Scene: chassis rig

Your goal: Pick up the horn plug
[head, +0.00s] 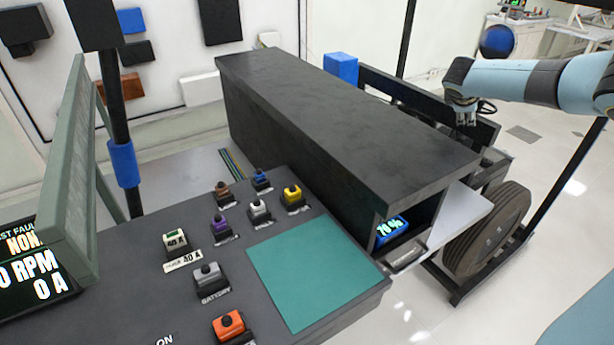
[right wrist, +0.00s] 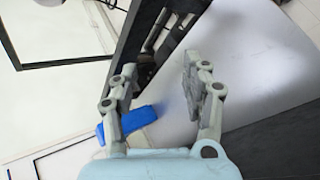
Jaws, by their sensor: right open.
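Several small coloured plugs stand on the dark panel (head: 130,270) in the head view: a brown plug (head: 222,191), a blue plug (head: 262,178), a purple plug (head: 219,224), a grey plug (head: 258,211) and a yellow plug (head: 293,196). Their labels are too small to read, so I cannot tell which is the horn plug. My right gripper (head: 466,118) is at the upper right, far from the plugs, beyond the long black box. In the right wrist view my right gripper (right wrist: 160,75) is open with nothing between its fingers. My left gripper is not in view.
A teal mat (head: 312,272) lies on the panel beside a larger grey battery plug (head: 208,281) and an orange plug (head: 229,325). The long black box (head: 340,125) rises behind the panel. A wheel (head: 487,230) stands at right. A blue block (right wrist: 130,121) shows below my right gripper.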

